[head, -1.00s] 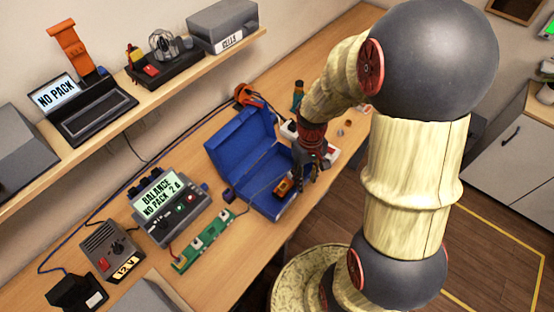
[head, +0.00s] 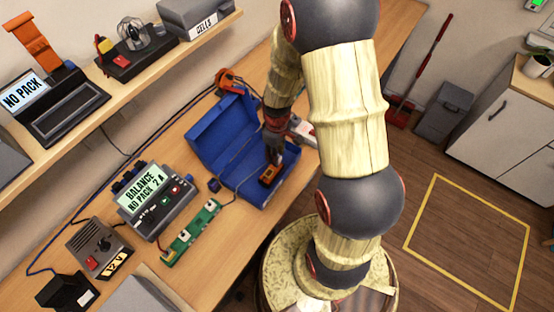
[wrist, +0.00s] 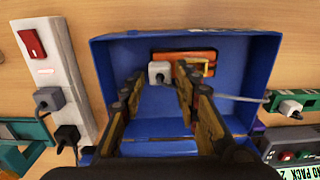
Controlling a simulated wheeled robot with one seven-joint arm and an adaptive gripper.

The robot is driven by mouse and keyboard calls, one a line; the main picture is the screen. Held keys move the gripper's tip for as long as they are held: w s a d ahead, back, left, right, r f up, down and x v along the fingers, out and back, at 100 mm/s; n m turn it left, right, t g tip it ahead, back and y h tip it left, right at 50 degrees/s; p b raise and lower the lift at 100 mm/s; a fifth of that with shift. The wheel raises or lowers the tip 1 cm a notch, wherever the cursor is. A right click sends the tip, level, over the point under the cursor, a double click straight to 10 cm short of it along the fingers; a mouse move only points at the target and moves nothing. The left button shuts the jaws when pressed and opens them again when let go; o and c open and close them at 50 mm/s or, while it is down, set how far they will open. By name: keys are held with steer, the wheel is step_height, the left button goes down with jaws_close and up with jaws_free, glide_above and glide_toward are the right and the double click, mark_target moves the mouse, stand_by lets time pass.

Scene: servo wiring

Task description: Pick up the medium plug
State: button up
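In the wrist view, a small grey plug (wrist: 159,72) is inside the open blue case (wrist: 262,62), beside an orange block with a dark middle (wrist: 203,57). Which plug is the medium one is not marked. My gripper (wrist: 160,73) is open, with one finger on each side of the grey plug and a visible gap on both sides. Its height above the plug is unclear. In the head view, my gripper (head: 274,150) is over the blue case (head: 208,140), close to the orange block (head: 269,175). The plug is not clearly visible there.
A white power strip (wrist: 55,70) with a red switch, a grey plug (wrist: 48,99) and a black plug (wrist: 68,136) lies beside the case. A green board (head: 190,232) and the balance charger (head: 160,205) stand left of the case. A thin cable crosses the case.

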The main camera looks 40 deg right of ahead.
steer(key=shift+f, duration=1.45)
steer(key=shift+s, duration=0.1)
steer(key=shift+c, duration=1.4)
steer(key=c, duration=0.4)
steer(key=shift+c, duration=0.3)
steer(key=shift+r, duration=0.15)
